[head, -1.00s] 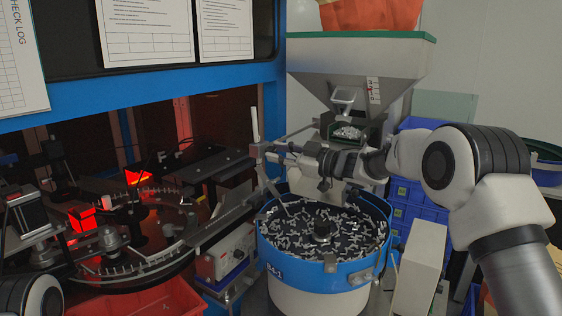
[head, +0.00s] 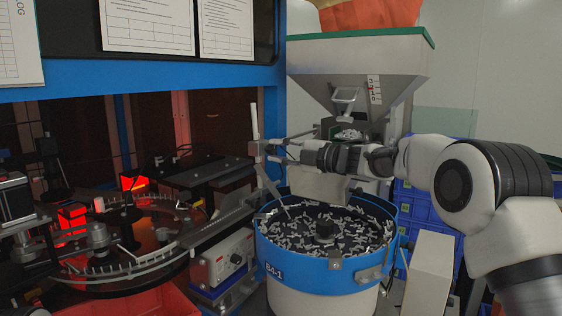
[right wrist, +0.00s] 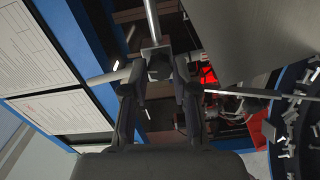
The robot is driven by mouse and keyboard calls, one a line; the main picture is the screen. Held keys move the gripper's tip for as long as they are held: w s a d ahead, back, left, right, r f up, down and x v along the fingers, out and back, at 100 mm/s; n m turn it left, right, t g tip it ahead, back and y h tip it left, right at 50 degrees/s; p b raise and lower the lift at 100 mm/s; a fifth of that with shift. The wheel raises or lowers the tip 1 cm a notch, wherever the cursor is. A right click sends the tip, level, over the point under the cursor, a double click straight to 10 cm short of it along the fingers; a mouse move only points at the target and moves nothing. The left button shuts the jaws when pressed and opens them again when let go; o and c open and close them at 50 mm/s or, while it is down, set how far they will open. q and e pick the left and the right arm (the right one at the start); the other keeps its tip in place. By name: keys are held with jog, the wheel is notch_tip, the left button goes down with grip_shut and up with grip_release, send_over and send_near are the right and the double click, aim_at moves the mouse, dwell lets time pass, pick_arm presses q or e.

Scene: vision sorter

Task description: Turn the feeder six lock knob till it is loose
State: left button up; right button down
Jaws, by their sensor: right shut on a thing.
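The lock knob (right wrist: 159,68) is a small dark knob on a grey clamp block in the right wrist view. The block joins an upright rod and a cross rod. In the head view the clamp (head: 257,147) sits on a pale post beside the feeder bowl; the knob itself is too small to make out there. My right gripper (head: 277,152) reaches in from the right above the bowl, at the clamp. In the right wrist view its two fingers (right wrist: 160,75) are closed on the knob from either side. Whether the knob is loose cannot be seen. My left gripper is out of view.
The blue-rimmed feeder bowl (head: 300,256), marked B4-1, holds many small parts below my right arm. A hopper (head: 310,75) stands behind. A control box (head: 225,262) and the sorter's round table (head: 115,283) are at left. Blue crates (head: 423,209) stand at right.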

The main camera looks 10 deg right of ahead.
jog(key=n+b, duration=0.3)
jog(key=n, duration=0.1)
jog(key=shift+r+n, duration=0.1)
jog(key=shift+n, duration=0.2)
jog(key=n+b, duration=0.3)
jog(key=n, duration=0.1)
jog(key=shift+w+n+b, duration=0.1)
jog(key=shift+n+b, duration=0.2)
jog(key=shift+b, duration=0.05)
jog(key=n+b, duration=0.3)
jog(key=n, duration=0.1)
jog(key=shift+n+b, duration=0.85)
jog(key=shift+n, duration=1.25)
